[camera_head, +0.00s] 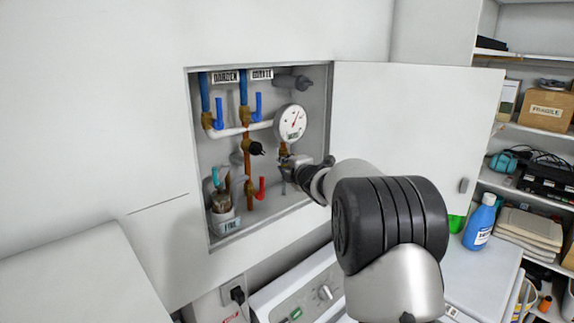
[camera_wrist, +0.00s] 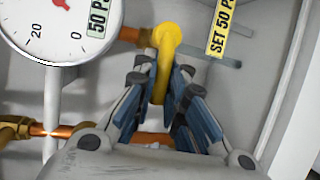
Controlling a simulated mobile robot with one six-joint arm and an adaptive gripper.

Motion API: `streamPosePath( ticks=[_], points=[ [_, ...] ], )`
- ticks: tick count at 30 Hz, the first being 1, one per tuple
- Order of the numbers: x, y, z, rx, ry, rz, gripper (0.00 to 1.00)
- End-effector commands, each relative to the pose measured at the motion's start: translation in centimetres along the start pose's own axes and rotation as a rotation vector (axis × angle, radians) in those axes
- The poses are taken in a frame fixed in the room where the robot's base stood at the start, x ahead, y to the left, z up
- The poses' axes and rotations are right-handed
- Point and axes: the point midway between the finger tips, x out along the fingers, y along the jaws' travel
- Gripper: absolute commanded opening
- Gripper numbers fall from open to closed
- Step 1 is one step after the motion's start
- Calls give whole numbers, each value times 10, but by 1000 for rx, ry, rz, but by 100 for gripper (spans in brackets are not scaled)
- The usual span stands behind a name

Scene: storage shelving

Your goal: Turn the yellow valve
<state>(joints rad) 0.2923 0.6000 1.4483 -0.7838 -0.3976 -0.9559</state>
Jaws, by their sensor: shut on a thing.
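The yellow valve (camera_wrist: 170,37) shows in the wrist view as a curved yellow handle that runs down between my fingers. My gripper (camera_wrist: 164,75) has its two blue-padded fingers on either side of the handle, shut on it. In the head view, my gripper (camera_head: 289,168) reaches into the wall cabinet just below the round gauge (camera_head: 291,122). There the yellow valve cannot be made out, as the gripper covers that spot. The lower end of the handle is partly hidden by the fingers.
The wall cabinet (camera_head: 190,140) holds blue handles (camera_head: 258,105), a red handle (camera_head: 262,188) and copper pipes close to my gripper. Its open door (camera_head: 420,115) stands at the right. A yellow "SET 50" label (camera_wrist: 219,28) hangs beside the valve. Shelves stand far right.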

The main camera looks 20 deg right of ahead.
Motion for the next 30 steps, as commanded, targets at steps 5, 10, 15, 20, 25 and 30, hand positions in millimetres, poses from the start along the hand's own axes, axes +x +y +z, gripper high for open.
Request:
streamPosePath(
  ticks=[5, 10, 15, 20, 25, 30],
  points=[
    [0, 0, 0, 0, 0, 0, 0],
    [0, 0, 0, 0, 0, 0, 0],
    [0, 0, 0, 0, 0, 0, 0],
    [0, 0, 0, -2, 0, 1, 0],
    [1, -4, 0, -19, -4, 9, 0],
    [2, -9, -1, -65, -14, 31, 0]
  ],
)
